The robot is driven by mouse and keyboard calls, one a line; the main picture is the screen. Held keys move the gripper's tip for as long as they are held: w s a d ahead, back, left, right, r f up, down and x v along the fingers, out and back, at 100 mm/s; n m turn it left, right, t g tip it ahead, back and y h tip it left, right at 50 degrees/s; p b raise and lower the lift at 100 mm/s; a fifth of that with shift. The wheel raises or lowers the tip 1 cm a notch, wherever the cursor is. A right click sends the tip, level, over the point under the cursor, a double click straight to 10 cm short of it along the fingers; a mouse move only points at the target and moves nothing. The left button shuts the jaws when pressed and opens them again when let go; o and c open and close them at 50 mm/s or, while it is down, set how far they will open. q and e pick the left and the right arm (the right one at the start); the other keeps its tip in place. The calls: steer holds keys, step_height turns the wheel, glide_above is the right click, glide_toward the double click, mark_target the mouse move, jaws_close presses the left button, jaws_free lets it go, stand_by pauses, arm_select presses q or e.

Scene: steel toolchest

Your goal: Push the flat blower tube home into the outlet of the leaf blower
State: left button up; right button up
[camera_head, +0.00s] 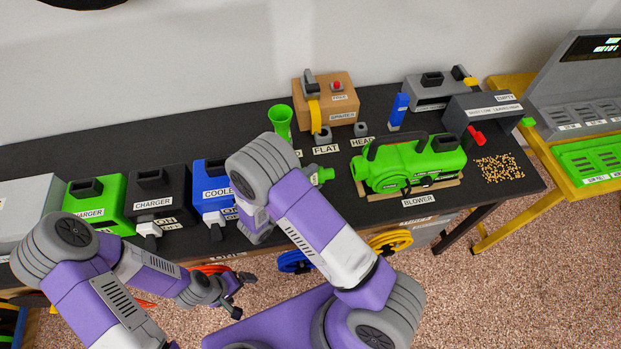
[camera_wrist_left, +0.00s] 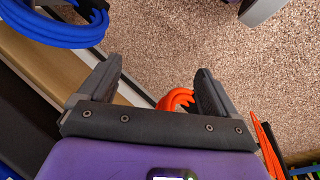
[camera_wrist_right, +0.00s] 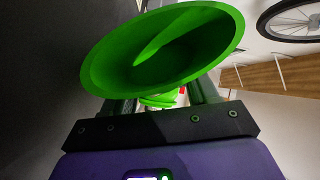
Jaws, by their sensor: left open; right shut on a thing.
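The green leaf blower (camera_head: 410,165) lies on the bench at the right, its body on a wooden base. A green round piece (camera_head: 321,175) shows at its left end beside my right arm; I cannot tell whether it is the outlet or part of the tube. My right gripper (camera_wrist_right: 160,100) is shut on the green blower tube (camera_wrist_right: 105,72), whose wide oval mouth faces the right wrist camera and hides the fingertips.
A green cone (camera_head: 280,120) stands on the bench behind my right arm, near a FLAT label (camera_head: 326,149). Chargers (camera_head: 155,195) fill the left side. Pellets (camera_head: 498,168) lie right of the blower. Hoses (camera_head: 390,242) hang along the front.

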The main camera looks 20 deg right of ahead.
mark_target(328, 177)
steer(key=shift+s+d, duration=0.2)
steer(key=shift+d, duration=0.35)
steer(key=shift+s+d+r, duration=0.1)
steer(key=shift+s+d, duration=0.1)
steer(key=shift+d, duration=0.65)
steer(key=shift+s+d, duration=0.2)
steer(key=shift+d, duration=0.6)
steer(key=shift+d, duration=0.1)
steer(key=shift+t, duration=0.3)
steer(key=shift+p, duration=0.4)
steer(key=shift+s+d+p, duration=0.3)
steer(key=shift+d, duration=0.7)
steer(key=shift+s+d+p, duration=0.25)
steer(key=shift+d+p, duration=0.05)
steer(key=shift+d, duration=0.7)
steer(key=o, duration=1.2)
steer(key=shift+d, duration=0.1)
steer(key=shift+o, duration=0.2)
